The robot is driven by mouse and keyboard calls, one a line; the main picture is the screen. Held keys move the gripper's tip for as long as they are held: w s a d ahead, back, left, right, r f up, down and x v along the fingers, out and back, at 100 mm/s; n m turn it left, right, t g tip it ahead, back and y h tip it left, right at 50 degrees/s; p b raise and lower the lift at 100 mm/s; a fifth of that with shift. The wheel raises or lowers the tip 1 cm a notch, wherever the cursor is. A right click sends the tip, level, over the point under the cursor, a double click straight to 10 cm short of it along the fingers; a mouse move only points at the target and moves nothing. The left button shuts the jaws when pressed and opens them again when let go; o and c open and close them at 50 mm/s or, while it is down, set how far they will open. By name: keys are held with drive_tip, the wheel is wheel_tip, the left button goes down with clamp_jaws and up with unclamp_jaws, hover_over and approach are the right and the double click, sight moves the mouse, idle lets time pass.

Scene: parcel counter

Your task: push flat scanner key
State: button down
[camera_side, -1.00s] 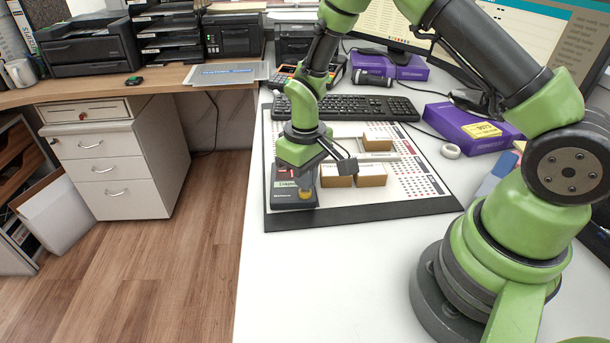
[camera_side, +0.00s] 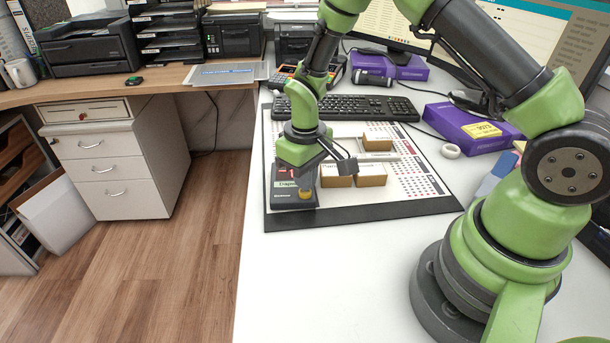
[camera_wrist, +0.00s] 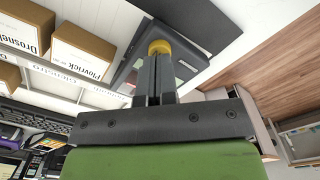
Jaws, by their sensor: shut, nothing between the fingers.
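The scanner (camera_side: 292,196) is a dark, low device on the front left part of the white board. It carries a round yellow key (camera_side: 305,193) near its front right corner. The scanner (camera_wrist: 190,22) and the yellow key (camera_wrist: 160,46) also show in the wrist view. My gripper (camera_side: 307,187) points down at the key, fingers shut and empty. In the wrist view the fingertips (camera_wrist: 156,58) overlap the key's near edge. I cannot tell whether they touch it or hover just above it.
Several small brown cartons (camera_side: 371,175) stand on the printed white board (camera_side: 420,190), just right of the scanner. A black keyboard (camera_side: 355,106) lies behind the board. Purple boxes (camera_side: 470,130) are at the right. The counter in front of the board is clear.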

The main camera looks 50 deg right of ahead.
drive_tip(key=shift+f, duration=0.7)
idle(0.5)
drive_tip(key=shift+r, duration=0.75)
drive_tip(key=shift+w+r, duration=0.1)
drive_tip(key=shift+r, duration=1.75)
idle(0.5)
drive_tip(key=shift+r, duration=2)
idle(1.0)
drive_tip(key=s+r+m+t, duration=0.25)
drive_tip(key=s+r, duration=0.35)
drive_tip(key=r, duration=0.7)
drive_tip(key=s+a+r+m+t+y, duration=0.1)
drive_tip(key=s+r+t, duration=0.3)
drive_tip(key=s, duration=0.8)
drive_tip(key=shift+s+a+r+m+t+y, duration=0.15)
drive_tip(key=shift+a+r+m+t+y, duration=0.2)
drive_tip(key=shift+a+r+y, duration=0.25)
